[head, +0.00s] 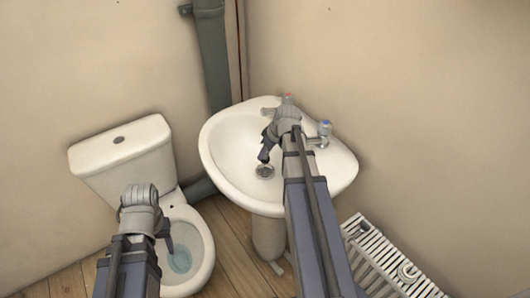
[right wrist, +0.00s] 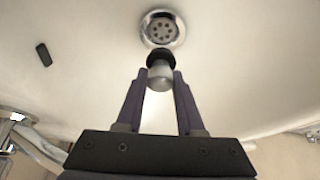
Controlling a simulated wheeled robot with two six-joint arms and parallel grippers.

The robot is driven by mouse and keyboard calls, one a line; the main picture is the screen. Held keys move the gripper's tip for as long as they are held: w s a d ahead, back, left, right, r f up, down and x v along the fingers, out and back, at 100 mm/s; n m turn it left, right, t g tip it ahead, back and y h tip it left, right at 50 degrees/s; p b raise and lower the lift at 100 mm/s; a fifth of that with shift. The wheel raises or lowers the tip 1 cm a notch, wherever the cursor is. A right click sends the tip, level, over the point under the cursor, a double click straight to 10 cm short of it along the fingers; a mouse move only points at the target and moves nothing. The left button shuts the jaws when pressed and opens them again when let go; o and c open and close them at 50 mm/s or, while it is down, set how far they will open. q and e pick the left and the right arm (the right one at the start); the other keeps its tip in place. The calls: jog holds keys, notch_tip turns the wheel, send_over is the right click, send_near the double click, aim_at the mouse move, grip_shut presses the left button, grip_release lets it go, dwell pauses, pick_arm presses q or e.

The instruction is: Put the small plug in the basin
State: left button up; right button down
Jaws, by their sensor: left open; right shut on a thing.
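The white basin (head: 225,150) is fixed in the corner, with a round metal drain (head: 264,171) in its bowl. In the right wrist view the drain (right wrist: 162,28) shows several dark holes and is uncovered. The small plug (right wrist: 160,73), grey with a black rim, is between the fingertips of my right gripper (right wrist: 161,82), which is shut on it. The plug appears just short of the drain in that view; its exact height above it is unclear. In the head view my right gripper (head: 264,155) is over the bowl. My left gripper (head: 163,232) is open in front of the toilet.
Taps with red (head: 288,97) and blue (head: 326,127) tops stand on the basin's back rim. A toilet (head: 125,145) is to the left and a white radiator (head: 385,258) to the lower right. A dark slot (right wrist: 43,54) marks the bowl.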

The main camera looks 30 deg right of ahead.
aim_at(267, 160)
jog(key=shift+f+b, duration=2.85)
jog(key=shift+f, duration=0.2)
jog(key=shift+c, duration=2.2)
grip_release()
jog(key=shift+r, duration=0.15)
jog(key=p+v, duration=0.7)
jog(key=shift+s+r, duration=0.15)
jog(key=shift+r, duration=0.15)
jog(key=shift+f, duration=0.1)
